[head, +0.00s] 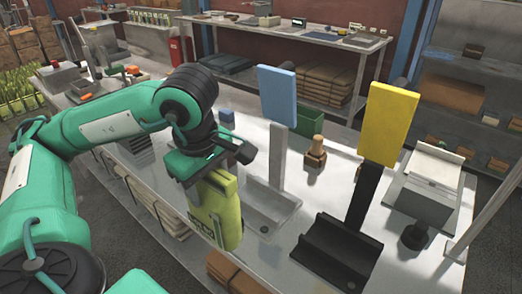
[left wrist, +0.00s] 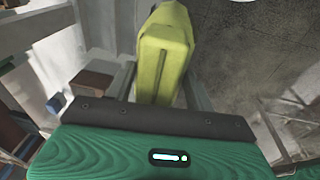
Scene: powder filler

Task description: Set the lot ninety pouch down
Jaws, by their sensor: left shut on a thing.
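A yellow-green pouch (head: 217,208) hangs from my left gripper (head: 212,168) in the head view. The left gripper is shut on its top end, with the pouch upright and its lower end in front of the table edge. In the left wrist view the pouch (left wrist: 164,55) extends away from the gripper, between its fingers. Printing on the pouch is too small to read. It is the only such pouch I see in a gripper. My right gripper is in neither view.
A grey metal tray with a blue panel (head: 277,95) stands just right of the pouch. Further right are a black tray (head: 337,250) with a yellow panel (head: 388,122), a wooden stamp (head: 315,152) and a grey-white device (head: 430,182). Brown packs (head: 232,272) lie on the shelf below.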

